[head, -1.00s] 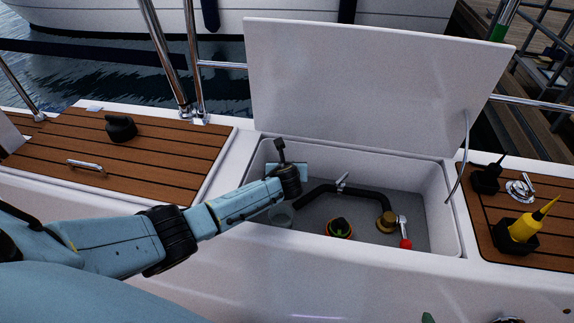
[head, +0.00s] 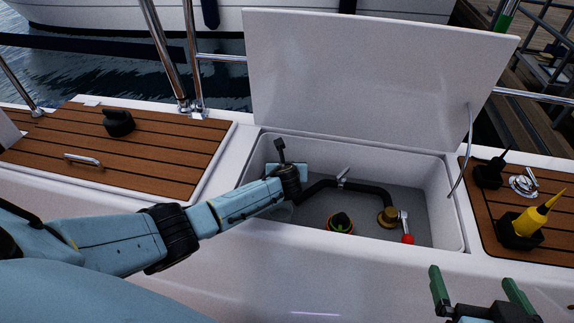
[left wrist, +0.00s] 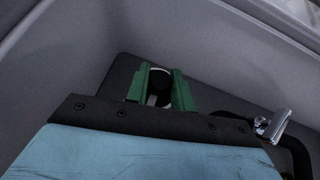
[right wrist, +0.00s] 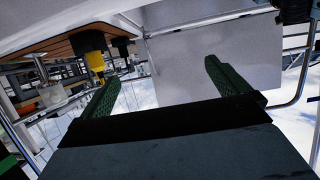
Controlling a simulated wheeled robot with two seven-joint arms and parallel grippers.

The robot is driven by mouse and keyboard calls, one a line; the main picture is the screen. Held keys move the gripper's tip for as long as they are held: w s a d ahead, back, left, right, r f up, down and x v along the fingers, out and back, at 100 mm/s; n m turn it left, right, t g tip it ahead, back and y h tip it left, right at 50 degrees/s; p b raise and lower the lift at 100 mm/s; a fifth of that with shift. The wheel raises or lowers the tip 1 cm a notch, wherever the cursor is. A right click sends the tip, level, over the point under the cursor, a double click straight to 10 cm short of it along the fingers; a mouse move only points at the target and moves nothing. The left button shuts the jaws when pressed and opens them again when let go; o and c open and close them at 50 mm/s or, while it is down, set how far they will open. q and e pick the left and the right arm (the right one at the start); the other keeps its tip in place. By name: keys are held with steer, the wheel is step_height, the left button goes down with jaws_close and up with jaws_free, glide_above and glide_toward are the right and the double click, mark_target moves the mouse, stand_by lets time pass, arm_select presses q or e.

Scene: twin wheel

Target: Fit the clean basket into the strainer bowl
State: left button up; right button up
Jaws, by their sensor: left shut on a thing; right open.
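My left arm reaches into the open locker. In the head view its wrist hides its fingers. In the left wrist view my left gripper (left wrist: 162,72) is shut on a dark, round-topped thing (left wrist: 160,88) with a pale part below; I cannot tell whether it is the basket or part of the strainer. My right gripper (head: 472,276) is open and empty in front of the locker at lower right; it also shows in the right wrist view (right wrist: 162,72). I cannot identify the clean basket or the strainer bowl with certainty.
The locker holds a black knob-like piece with a green and orange ring (head: 341,223), a black hose (head: 362,190), a brass fitting (head: 387,217) and a red-tipped lever (head: 407,239). The raised lid (head: 370,75) stands behind.

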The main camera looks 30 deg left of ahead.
arm_select(q)
steer(key=shift+f, duration=0.45)
steer(key=shift+f+b, duration=0.3)
steer(key=shift+b, duration=0.2)
arm_select(e)
steer(key=shift+w+a+r+t+y, duration=0.2)
steer(key=shift+r+t, duration=0.3)
steer(key=shift+r, duration=0.25)
steer(key=shift+w+a+r+t+y, duration=0.25)
steer(key=shift+r+t, duration=0.25)
steer(key=shift+r, duration=0.2)
steer(key=shift+w+a+r+t+y, duration=0.2)
steer(key=shift+r+t, duration=0.3)
steer(key=shift+r, duration=0.25)
arm_select(q)
steer(key=o, duration=1.1)
steer(key=shift+c, duration=0.2)
arm_select(e)
steer(key=shift+f, duration=0.15)
